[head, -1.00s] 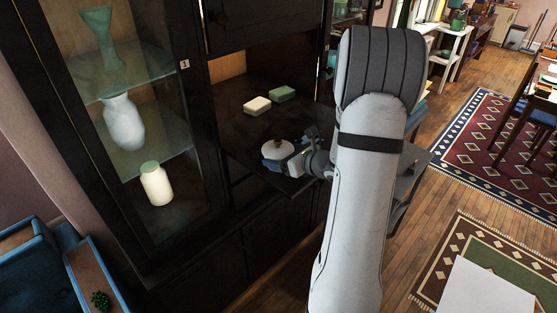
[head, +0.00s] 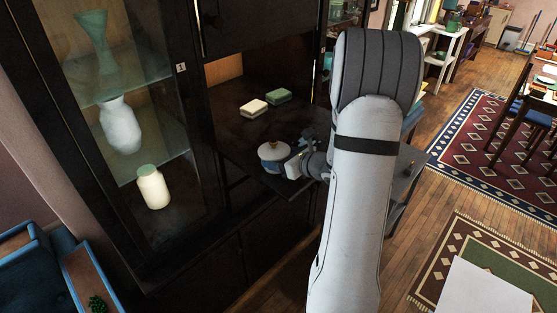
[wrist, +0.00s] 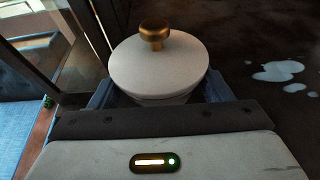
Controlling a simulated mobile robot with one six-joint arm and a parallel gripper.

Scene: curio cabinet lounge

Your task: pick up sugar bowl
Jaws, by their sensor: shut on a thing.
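The sugar bowl (head: 274,151) is at the front of the dark cabinet shelf, with a pale round lid. In the wrist view its off-white lid (wrist: 158,70) has a brass knob and fills the upper middle. My gripper (head: 281,164) comes from the right and is shut on the bowl. In the wrist view its blue-grey fingers (wrist: 158,93) flank the bowl on both sides, below the lid. The bowl looks upright. Most of its body is hidden by the lid and gripper, and I cannot tell whether it touches the shelf.
A cream-topped block (head: 253,107) and a green-topped block (head: 278,96) lie farther back on the shelf (head: 226,128). Left, behind glass, are a white vase (head: 121,128), a green vase (head: 94,45) and a cream jar (head: 153,187). The shelf between blocks and bowl is clear.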

